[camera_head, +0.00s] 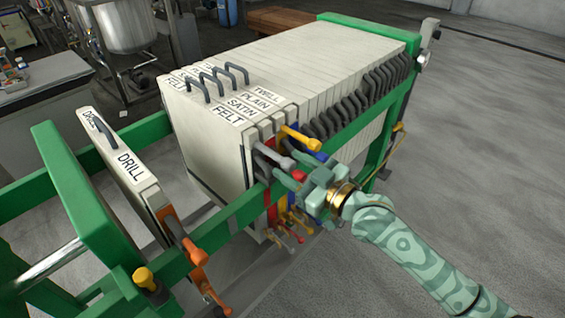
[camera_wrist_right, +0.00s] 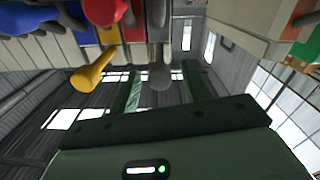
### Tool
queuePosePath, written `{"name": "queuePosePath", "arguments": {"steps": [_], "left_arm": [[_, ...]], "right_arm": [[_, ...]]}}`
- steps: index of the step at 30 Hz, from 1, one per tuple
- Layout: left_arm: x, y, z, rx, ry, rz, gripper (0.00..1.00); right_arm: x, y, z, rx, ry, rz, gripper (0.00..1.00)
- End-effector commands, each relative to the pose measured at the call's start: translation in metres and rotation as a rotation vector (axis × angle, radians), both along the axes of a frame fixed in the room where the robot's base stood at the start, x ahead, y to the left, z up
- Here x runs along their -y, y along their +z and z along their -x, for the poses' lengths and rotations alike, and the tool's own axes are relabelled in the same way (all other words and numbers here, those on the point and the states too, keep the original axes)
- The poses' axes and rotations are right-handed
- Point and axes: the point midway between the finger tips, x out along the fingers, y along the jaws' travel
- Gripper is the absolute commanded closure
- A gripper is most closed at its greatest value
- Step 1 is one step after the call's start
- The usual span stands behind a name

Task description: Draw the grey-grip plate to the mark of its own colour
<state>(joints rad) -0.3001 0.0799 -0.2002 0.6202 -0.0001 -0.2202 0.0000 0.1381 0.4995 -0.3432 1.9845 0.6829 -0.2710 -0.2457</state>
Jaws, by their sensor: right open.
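The grey grip (camera_head: 276,158) sticks out at the right side of the front of the plate pack, by the plate labelled FELT (camera_head: 213,125). My right gripper (camera_head: 286,183) is open just below and beside this grip. In the right wrist view the grey grip (camera_wrist_right: 160,74) shows between and beyond the two separated green fingers (camera_wrist_right: 163,92); I see no contact. My left gripper is out of view.
Yellow (camera_head: 301,137) and red (camera_wrist_right: 105,12) grips crowd beside the grey one. The DRILL plate (camera_head: 130,165) with an orange grip (camera_head: 194,251) stands apart near the green end plate (camera_head: 80,200). Open space lies between it and the pack, along the green rail (camera_head: 225,217).

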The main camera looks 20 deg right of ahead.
Motion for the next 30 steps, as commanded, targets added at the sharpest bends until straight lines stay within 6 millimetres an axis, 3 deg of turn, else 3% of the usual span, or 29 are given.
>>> {"name": "queuePosePath", "arguments": {"steps": [6, 16, 17, 21, 26, 30], "left_arm": [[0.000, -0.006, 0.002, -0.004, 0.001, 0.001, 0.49], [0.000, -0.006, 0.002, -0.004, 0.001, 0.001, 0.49], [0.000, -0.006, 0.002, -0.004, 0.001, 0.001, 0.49], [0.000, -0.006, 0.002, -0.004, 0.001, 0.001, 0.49], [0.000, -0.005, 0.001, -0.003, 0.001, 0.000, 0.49], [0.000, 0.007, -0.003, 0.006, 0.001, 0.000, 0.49]], "right_arm": [[-0.013, -0.001, -0.023, 0.001, -0.001, 0.001, 0.53], [-0.015, 0.000, -0.027, 0.000, 0.000, 0.001, 0.53], [-0.015, 0.000, -0.027, 0.000, 0.000, 0.001, 0.59], [-0.015, 0.000, -0.027, 0.000, 0.000, 0.001, 0.98], [-0.016, 0.001, -0.026, 0.000, -0.001, 0.001, 1.00], [-0.028, 0.004, -0.019, 0.000, 0.000, -0.002, 1.00]]}}
